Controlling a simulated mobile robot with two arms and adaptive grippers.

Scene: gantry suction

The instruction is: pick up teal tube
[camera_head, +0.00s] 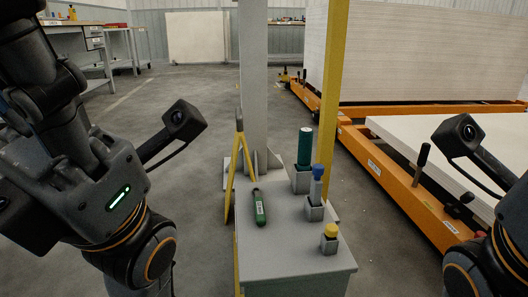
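A dark teal tube (305,147) stands upright in a grey square holder (300,182) at the back right of a grey stand top (285,258). A green tube (259,207) with a pale label lies on its side on the left part of the same top. My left arm is at the left and my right arm at the right edge, both apart from the tubes. The fingertips of both grippers are out of view.
A blue-capped tube (317,184) and a short yellow-capped piece (330,237) stand in holders nearer the front. A yellow A-shaped frame (236,165), a grey post (253,80) and a yellow post (331,90) stand close behind. Orange racks (402,190) with white panels are at right.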

